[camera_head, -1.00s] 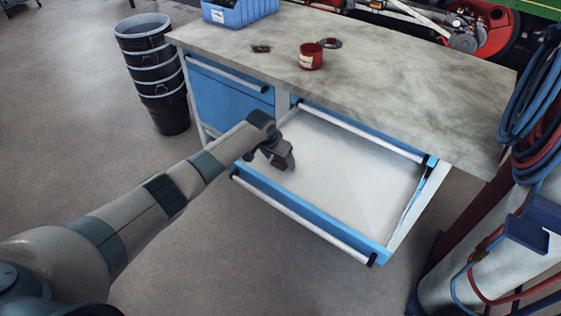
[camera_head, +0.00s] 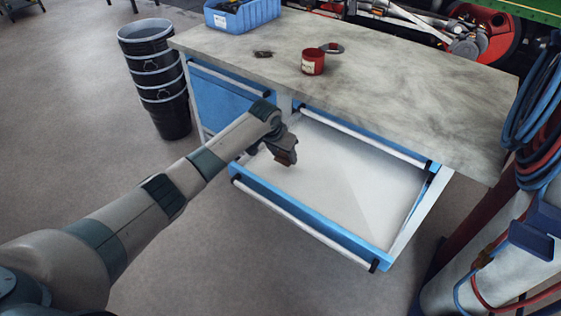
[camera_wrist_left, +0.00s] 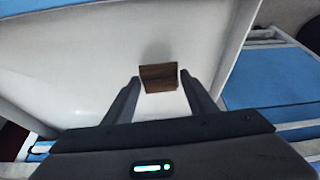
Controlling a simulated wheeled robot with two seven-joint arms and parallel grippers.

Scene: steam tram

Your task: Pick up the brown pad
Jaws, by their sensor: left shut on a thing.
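The brown pad (camera_wrist_left: 159,77) is a small brown block between the fingertips of my left gripper (camera_wrist_left: 160,84) in the left wrist view. In the head view the pad (camera_head: 287,157) shows at the tip of my left gripper (camera_head: 286,154), over the left part of the open drawer (camera_head: 345,185). The gripper is shut on the pad. The pad appears held above the white drawer floor, with a shadow beside it in the wrist view. My right gripper is not in view.
The blue workbench has a grey top (camera_head: 400,90) with a red can (camera_head: 312,62), a dark small item (camera_head: 263,54) and a blue bin (camera_head: 243,14). Stacked black buckets (camera_head: 158,85) stand at the left. Hoses (camera_head: 535,110) hang at the right. The rest of the drawer is empty.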

